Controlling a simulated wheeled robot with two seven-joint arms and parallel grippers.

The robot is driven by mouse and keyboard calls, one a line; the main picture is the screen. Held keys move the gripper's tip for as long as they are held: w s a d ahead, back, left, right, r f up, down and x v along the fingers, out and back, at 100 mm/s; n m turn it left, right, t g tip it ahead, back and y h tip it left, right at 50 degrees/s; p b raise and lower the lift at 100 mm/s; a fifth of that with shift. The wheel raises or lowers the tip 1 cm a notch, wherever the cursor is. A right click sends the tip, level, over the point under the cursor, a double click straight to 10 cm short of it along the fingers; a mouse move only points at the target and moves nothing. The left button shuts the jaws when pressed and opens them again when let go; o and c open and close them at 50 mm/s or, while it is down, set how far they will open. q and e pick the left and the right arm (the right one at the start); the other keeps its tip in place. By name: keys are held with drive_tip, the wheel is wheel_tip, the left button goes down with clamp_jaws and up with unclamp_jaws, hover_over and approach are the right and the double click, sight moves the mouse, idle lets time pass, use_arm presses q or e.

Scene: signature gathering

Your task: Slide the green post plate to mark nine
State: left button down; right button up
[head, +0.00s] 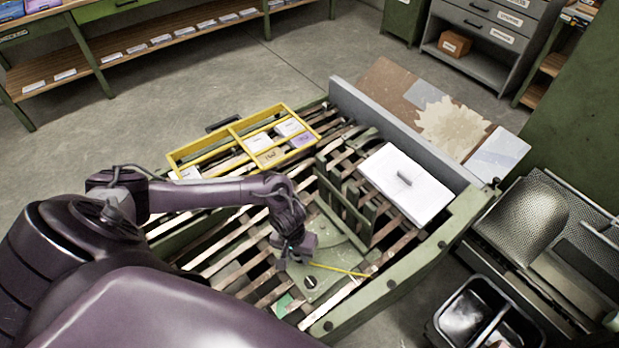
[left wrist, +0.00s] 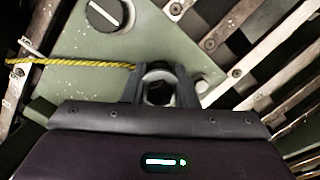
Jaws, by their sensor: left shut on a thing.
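The green post plate (head: 330,284) lies on the slatted table near its front edge; it also fills the upper middle of the left wrist view (left wrist: 75,70). It carries a dark round knob with a white line (left wrist: 107,14). My left gripper (head: 284,264) is low at the plate's left side. In the left wrist view its fingers (left wrist: 159,88) are shut around a small round post at the plate's edge. A yellow cord (left wrist: 70,64) runs from there to the left. A pale strip with small marks (left wrist: 13,75) shows at the far left; its numbers are unreadable. My right gripper is not in view.
Upright green panels (head: 345,212) stand behind the plate. A yellow divided tray (head: 217,142) sits at the table's back left. A white block with a grey handle (head: 405,185) lies to the right. A black twin bin (head: 485,312) is at the lower right.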

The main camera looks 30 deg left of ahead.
use_arm(q)
drive_tip(key=shift+w+d, duration=0.1)
drive_tip(key=shift+w, duration=0.1)
drive_tip(key=c, duration=1.1)
unclamp_jaws()
drive_tip(key=shift+c, duration=0.2)
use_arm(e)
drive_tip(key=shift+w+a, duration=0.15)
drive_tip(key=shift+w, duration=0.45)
use_arm(q)
drive_tip(key=shift+r, duration=0.25)
drive_tip(key=r, duration=0.7)
drive_tip(key=shift+s+a+r+p, duration=0.1)
drive_tip(key=shift+a+r+p, duration=0.1)
drive_tip(key=shift+a+p, duration=0.15)
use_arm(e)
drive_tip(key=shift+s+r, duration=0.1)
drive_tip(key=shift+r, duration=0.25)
